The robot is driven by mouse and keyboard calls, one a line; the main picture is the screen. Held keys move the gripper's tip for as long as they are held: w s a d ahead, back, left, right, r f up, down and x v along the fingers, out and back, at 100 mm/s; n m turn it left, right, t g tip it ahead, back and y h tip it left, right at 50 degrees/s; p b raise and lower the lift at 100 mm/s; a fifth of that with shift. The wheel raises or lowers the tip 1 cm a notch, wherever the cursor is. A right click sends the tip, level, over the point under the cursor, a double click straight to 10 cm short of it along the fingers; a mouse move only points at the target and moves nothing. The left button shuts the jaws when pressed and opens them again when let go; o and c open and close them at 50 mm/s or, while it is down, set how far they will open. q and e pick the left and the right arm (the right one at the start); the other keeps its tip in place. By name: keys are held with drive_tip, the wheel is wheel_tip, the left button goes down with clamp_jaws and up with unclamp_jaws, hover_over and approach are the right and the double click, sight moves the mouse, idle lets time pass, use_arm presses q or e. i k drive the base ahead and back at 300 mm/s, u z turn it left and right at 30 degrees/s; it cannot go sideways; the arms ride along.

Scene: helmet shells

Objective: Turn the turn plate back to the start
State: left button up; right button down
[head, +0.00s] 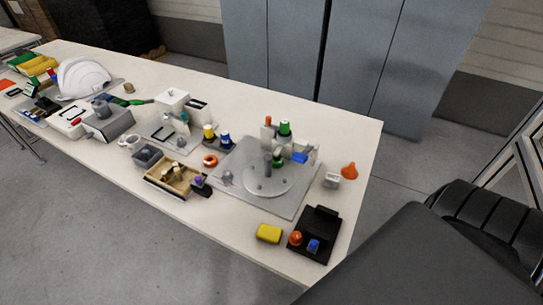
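The turn plate looks to be the round grey disc (259,187) with small dark spots on its face. It lies on a square grey base plate (292,205) toward the right end of the long table. A grey post (267,167) stands near the disc's back part. Green-topped and orange-topped parts (285,129) and a blue piece (300,157) stand behind it. The disc's turn angle cannot be read at this size. Neither my left nor my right gripper shows in the head view.
Left of the base plate are an orange ring (210,160), a tan box (172,178) and a white helmet shell (84,79). An orange cone (349,171), a yellow block (268,233) and a black tray (322,222) are at the right. Grey cabinets (290,45) stand behind the table.

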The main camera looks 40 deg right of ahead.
sight(261, 180)
drive_tip(key=z, duration=1.3)
